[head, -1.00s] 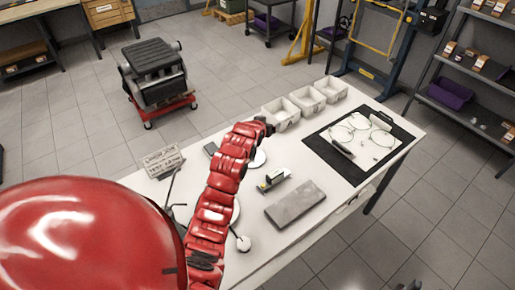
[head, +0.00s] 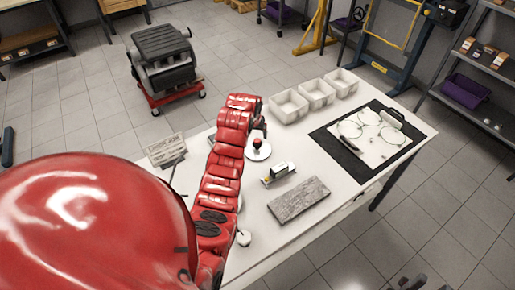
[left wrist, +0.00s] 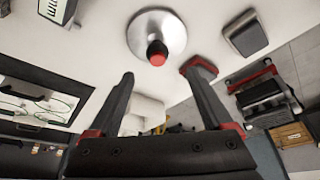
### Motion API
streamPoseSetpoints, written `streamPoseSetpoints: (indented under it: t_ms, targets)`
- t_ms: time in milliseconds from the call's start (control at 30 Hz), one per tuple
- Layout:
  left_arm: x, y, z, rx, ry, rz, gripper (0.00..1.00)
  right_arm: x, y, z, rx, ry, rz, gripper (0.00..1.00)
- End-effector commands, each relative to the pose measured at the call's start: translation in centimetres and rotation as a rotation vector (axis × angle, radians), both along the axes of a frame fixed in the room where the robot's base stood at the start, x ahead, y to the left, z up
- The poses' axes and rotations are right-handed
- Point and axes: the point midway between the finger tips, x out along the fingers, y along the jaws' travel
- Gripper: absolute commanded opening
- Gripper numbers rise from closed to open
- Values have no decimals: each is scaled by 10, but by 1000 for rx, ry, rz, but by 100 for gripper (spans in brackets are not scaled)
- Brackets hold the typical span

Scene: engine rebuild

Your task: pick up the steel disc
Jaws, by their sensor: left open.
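The steel disc (head: 260,154) lies flat on the white table, with a black and red knob standing at its middle. It also shows at the top of the left wrist view (left wrist: 175,31), uncovered. My left gripper (head: 262,128) is beside the disc on its far side in the head view. In the left wrist view its two fingers (left wrist: 163,74) are spread, with nothing between them, and the disc lies beyond the tips. What seems to be my right gripper (head: 408,283) shows only as a small part at the bottom edge; its jaws cannot be made out.
White bins (head: 317,95) stand at the back edge, and a black mat (head: 327,138) lies at the right. A sign (head: 166,150) stands at the left.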

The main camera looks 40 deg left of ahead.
Motion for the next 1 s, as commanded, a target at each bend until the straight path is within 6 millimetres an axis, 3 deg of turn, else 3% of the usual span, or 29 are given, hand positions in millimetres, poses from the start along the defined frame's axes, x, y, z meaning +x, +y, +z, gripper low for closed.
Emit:
streamPoseSetpoints:
  t_ms: [200,433,767,1000]
  targets:
    - [9,3,-20,0,-1,0,84,0,0,12,0,0,0,37]
    - [12,4,-28,1,-2,0,84,0,0,16,0,0,0,37]
    - [23,4,-51,0,-1,1,84,0,0,38,0,0,0,37]
    - [29,8,-69,0,-1,2,84,0,0,41,0,0,0,37]
